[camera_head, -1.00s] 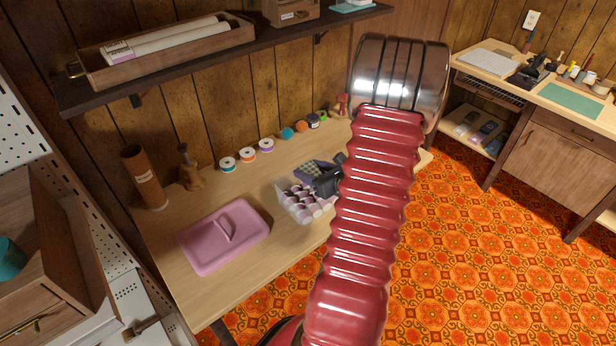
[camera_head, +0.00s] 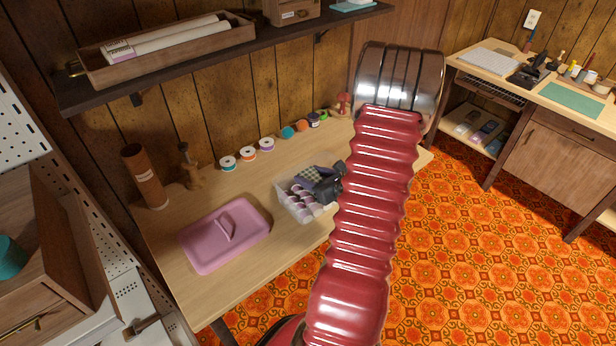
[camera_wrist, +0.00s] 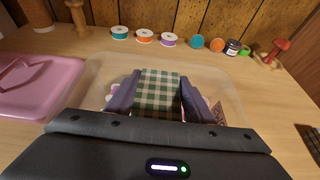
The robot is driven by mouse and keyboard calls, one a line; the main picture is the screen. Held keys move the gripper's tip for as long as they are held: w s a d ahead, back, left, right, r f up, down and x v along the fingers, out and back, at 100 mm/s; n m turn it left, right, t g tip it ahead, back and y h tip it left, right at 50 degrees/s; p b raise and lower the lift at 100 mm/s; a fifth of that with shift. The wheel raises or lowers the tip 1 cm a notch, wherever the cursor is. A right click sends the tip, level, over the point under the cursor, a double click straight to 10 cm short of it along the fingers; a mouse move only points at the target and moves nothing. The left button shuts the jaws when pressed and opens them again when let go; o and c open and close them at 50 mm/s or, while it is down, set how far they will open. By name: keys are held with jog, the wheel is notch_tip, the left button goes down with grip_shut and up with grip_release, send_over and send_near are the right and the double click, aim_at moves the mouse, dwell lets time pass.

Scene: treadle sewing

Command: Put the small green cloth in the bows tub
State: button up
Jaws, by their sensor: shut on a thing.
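The small green checked cloth (camera_wrist: 157,92) is folded and held between the two purple-grey fingers of my gripper (camera_wrist: 156,96). In the head view the cloth (camera_head: 312,175) and my gripper (camera_head: 324,186) are over the back right part of the bows tub. The tub (camera_head: 289,206) is clear, with pale pink and white bows in several cells; its rim also shows in the wrist view (camera_wrist: 222,78). My gripper and the cloth hide much of the tub's inside in the wrist view. I cannot tell whether the cloth touches the bows.
A pink lid (camera_head: 225,235) lies left of the tub on the wooden table (camera_head: 180,284). Several thread spools (camera_head: 248,154) and small jars (camera_head: 314,121) line the back. A cardboard tube (camera_head: 146,178) stands at the left. A shelf (camera_head: 230,55) hangs above.

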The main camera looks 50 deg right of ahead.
jog(key=o, duration=1.1)
jog(key=shift+f, duration=0.1)
jog(key=shift+c, duration=0.2)
jog(key=shift+r, duration=0.45)
jog(key=shift+s+r, duration=0.25)
jog(key=shift+r, duration=0.05)
jog(key=v, duration=1.1)
jog(key=shift+s, duration=0.25)
jog(key=shift+a, duration=0.1)
